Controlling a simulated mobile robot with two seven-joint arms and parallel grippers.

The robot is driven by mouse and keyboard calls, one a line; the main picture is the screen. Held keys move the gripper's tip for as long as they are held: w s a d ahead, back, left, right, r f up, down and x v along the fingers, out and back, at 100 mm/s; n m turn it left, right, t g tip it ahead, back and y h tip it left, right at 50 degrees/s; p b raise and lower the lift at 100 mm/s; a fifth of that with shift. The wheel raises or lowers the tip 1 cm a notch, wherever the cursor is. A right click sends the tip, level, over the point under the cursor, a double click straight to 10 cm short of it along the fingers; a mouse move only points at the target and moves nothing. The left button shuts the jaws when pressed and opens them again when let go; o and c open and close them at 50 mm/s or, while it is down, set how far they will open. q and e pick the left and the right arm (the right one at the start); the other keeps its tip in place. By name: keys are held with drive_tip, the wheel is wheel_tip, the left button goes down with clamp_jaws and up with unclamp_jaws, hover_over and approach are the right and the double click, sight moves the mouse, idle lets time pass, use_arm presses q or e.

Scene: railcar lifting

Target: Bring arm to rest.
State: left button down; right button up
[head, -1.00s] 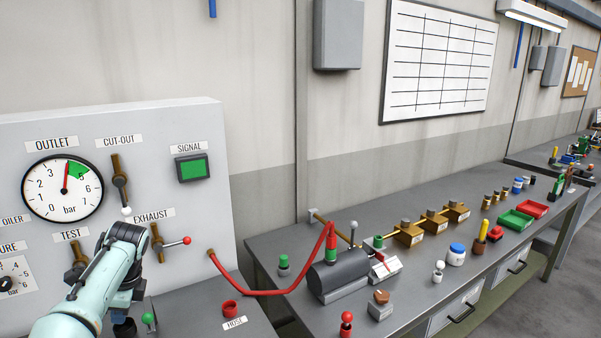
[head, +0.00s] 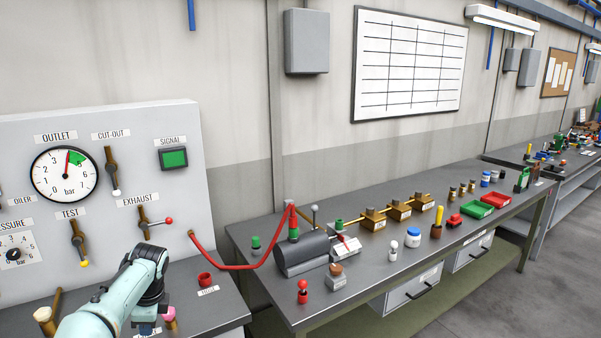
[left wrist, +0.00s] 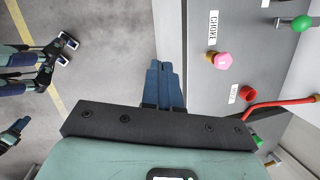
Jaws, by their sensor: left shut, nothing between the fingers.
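My left arm comes in at the bottom left of the head view, its wrist low in front of the control panel (head: 100,120). My left gripper (head: 146,329) is mostly hidden under the wrist there. In the left wrist view its blue fingers (left wrist: 165,84) lie together with nothing between them, above the grey floor beside the console edge. The fingers appear clear of the pink knob (left wrist: 224,61).
A red hose (head: 238,268) runs from the panel to the dark cylinder (head: 302,254) on the workbench (head: 415,275). The console ledge carries a red cup (head: 205,279) and knobs close to my wrist. The floor (left wrist: 115,60) left of the fingers is open.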

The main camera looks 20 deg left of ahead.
use_arm(q)
drive_tip(key=w+d+f+n+h, duration=0.15)
drive_tip(key=w+d+f, duration=0.25)
drive_tip(key=f, duration=0.6)
drive_tip(key=w+d+f+h, duration=0.2)
drive_tip(key=w+d+f, duration=0.15)
drive_tip(key=f, duration=0.55)
drive_tip(key=s+d+f+n+t+h, duration=0.1)
drive_tip(key=s+d+f+n+h, duration=0.2)
drive_tip(key=d+f, duration=1.1)
drive_tip(key=s+d+f+n, duration=0.5)
drive_tip(key=s+d, duration=0.4)
drive_tip(key=s+d+f+n, duration=0.5)
drive_tip(key=s+d, duration=0.4)
drive_tip(key=s, duration=0.1)
drive_tip(key=shift+s+g+h, duration=0.25)
drive_tip(key=shift+g+h, duration=0.1)
drive_tip(key=shift+g, duration=0.05)
use_arm(e)
drive_tip(key=shift+w+a, duration=0.4)
drive_tip(key=shift+a, duration=0.2)
